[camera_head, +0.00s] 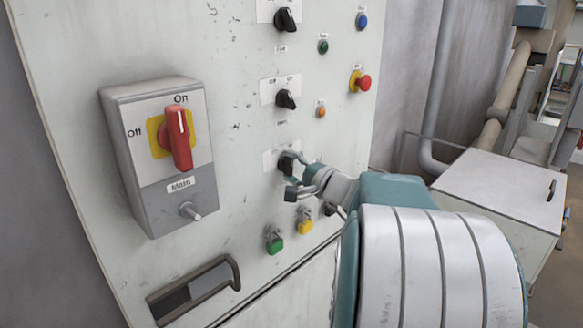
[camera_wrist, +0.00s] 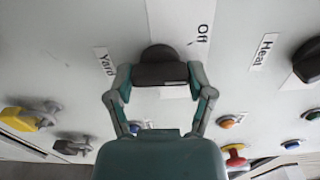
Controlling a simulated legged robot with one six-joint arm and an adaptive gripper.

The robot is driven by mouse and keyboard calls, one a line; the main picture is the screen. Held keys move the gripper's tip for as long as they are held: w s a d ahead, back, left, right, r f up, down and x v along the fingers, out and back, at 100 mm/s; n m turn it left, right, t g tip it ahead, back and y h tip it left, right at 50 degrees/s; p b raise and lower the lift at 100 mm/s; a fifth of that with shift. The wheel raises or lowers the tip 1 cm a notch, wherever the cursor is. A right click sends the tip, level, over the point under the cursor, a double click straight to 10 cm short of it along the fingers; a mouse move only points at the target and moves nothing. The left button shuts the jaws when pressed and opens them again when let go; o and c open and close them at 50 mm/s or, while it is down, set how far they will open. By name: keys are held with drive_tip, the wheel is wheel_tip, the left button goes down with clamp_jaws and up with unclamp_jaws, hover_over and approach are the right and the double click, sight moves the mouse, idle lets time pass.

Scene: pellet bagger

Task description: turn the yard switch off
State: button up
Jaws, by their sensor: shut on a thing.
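The yard switch is a black rotary knob (camera_head: 287,163) on the pale panel, third down in a column of knobs. In the wrist view the knob (camera_wrist: 161,72) is between my two fingertips, with the "Yard" label (camera_wrist: 104,61) on its left and "Off" (camera_wrist: 202,33) above right. My gripper (camera_wrist: 161,84) is shut on the knob, one finger on each side. In the head view my gripper (camera_head: 297,178) reaches the knob from the right. The knob's grip bar lies across the wrist view; which mark it points to I cannot tell.
The Heat knob (camera_head: 285,98) is above. A red-handled Main switch box (camera_head: 157,152) juts out left. A red emergency button (camera_head: 363,83) is upper right. A grey cabinet (camera_head: 500,190) stands right.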

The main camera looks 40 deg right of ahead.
drive_tip(key=n, duration=0.6)
drive_tip(key=shift+f, duration=0.3)
drive_tip(key=shift+n, duration=0.3)
drive_tip(key=o, duration=1.1)
drive_tip(key=shift+a, duration=0.1)
drive_tip(key=shift+r, duration=0.1)
drive_tip(key=shift+s+r, duration=0.1)
drive_tip(key=s+d, duration=0.1)
drive_tip(key=s, duration=1)
drive_tip(key=shift+s, duration=0.35)
